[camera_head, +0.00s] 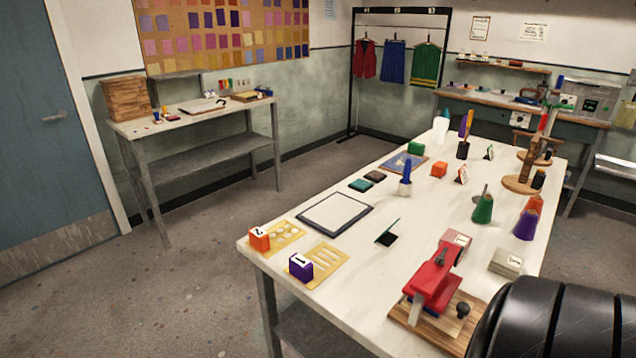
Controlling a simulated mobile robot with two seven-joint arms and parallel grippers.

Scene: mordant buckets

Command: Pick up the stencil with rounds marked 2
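The stencil with round holes (286,239) is a flat tan sheet at the near left corner of the long white table. An orange block marked 2 (259,239) stands at its left end. Beside it, nearer the front edge, lies a similar tan stencil with long slots (328,266), with a purple block marked 1 (301,267) at its left end. Neither of my grippers shows in the head view; only a dark part of my arm shows at the lower right.
A dark-framed white screen (335,213) lies just behind the stencils. A red press on a wooden base (435,285) stands to their right. Cones, blocks and small pads stand farther back on the table (375,272). Open floor lies to the left.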

